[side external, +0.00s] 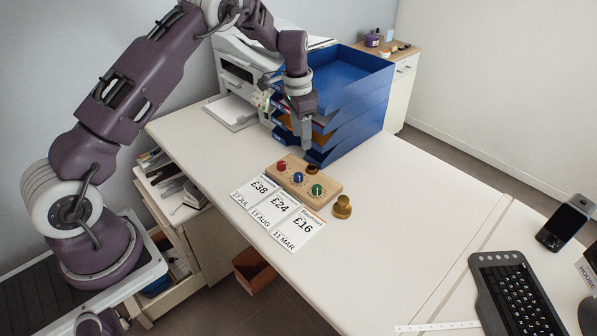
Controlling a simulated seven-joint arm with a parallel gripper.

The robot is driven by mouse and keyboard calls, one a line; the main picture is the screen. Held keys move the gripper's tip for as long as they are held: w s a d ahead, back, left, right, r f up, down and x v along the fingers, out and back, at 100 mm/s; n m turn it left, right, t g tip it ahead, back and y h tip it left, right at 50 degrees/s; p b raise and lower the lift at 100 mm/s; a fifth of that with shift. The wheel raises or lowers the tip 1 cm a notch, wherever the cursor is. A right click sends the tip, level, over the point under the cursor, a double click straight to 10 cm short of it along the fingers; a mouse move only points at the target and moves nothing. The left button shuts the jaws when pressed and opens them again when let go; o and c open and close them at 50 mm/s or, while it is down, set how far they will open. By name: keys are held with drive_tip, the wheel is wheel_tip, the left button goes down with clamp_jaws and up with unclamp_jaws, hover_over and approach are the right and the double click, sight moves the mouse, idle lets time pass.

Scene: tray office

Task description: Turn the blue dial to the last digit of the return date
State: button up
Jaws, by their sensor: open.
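A wooden block (328,201) on the white desk carries a red dial (281,166), the blue dial (298,177) in the middle and a green dial (317,189). The digit the blue dial points at is too small to read. Three white cards lie flat in front of the block: "£38, 17 JUL" (255,190), "£24, 13 AUG" (274,209) and "£16, 11 MAR" (297,228). Their small upper print is not legible. My gripper (307,143) points down above and behind the block, apart from the dials, in front of the blue trays. It is open, with nothing visible in it.
Stacked blue trays (352,104) and a printer (238,68) stand close behind my gripper. A keyboard (515,292) lies at the lower right. The desk's middle is clear.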

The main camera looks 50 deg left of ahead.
sight(298, 175)
drive_tip(key=shift+m+g, duration=0.4)
drive_tip(key=shift+m, duration=0.2)
drive_tip(key=f, duration=0.5)
drive_tip(key=a+f, duration=0.1)
drive_tip(key=f, duration=0.9)
drive_tip(key=shift+w+a+f, duration=0.1)
drive_tip(key=shift+w+a, duration=0.25)
drive_tip(key=shift+a, duration=0.05)
clamp_jaws()
